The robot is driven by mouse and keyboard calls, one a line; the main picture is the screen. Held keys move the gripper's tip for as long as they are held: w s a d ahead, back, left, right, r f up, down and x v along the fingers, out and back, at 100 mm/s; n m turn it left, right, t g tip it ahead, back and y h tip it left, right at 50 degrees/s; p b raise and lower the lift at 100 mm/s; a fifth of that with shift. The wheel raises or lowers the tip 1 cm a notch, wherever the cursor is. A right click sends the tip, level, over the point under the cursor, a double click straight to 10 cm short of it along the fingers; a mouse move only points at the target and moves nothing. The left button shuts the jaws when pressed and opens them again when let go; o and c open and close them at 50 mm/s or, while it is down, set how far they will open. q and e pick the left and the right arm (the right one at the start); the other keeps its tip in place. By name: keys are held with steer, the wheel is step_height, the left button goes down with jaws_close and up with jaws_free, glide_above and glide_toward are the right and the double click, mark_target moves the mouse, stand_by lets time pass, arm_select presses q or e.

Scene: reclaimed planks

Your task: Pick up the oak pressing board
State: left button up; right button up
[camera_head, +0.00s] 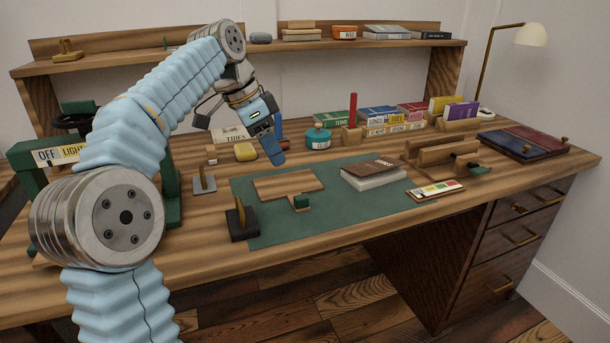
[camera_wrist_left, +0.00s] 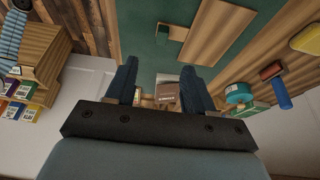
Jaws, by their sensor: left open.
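The oak pressing board, a flat light-brown wooden board (camera_head: 287,184), lies on the green mat (camera_head: 345,203) in the middle of the desk. It also shows in the left wrist view (camera_wrist_left: 222,28) at the top. A small green block on a wooden base (camera_head: 301,203) is at its front edge. My left gripper (camera_head: 276,146) is above the desk, behind the board in the head view, apart from it. Its two dark blue fingers (camera_wrist_left: 156,84) are open with nothing held between them. My right gripper is in neither view.
A brown book on a pale one (camera_head: 375,174) lies right of the board. A dark upright holder (camera_head: 242,222) stands at the mat's left front. A teal tin (camera_head: 318,138), a yellow block (camera_head: 245,152) and a row of books (camera_head: 385,120) stand behind. The mat's front right is bare.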

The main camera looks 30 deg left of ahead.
arm_select(q)
steer(key=b, duration=0.2)
glide_above(301, 197)
steer(key=s+a, duration=0.2)
step_height(301, 197, down, 8)
steer(key=shift+d+r, duration=0.1)
steer(key=shift+r, duration=0.1)
steer(key=shift+x, duration=2.7)
jaws_close()
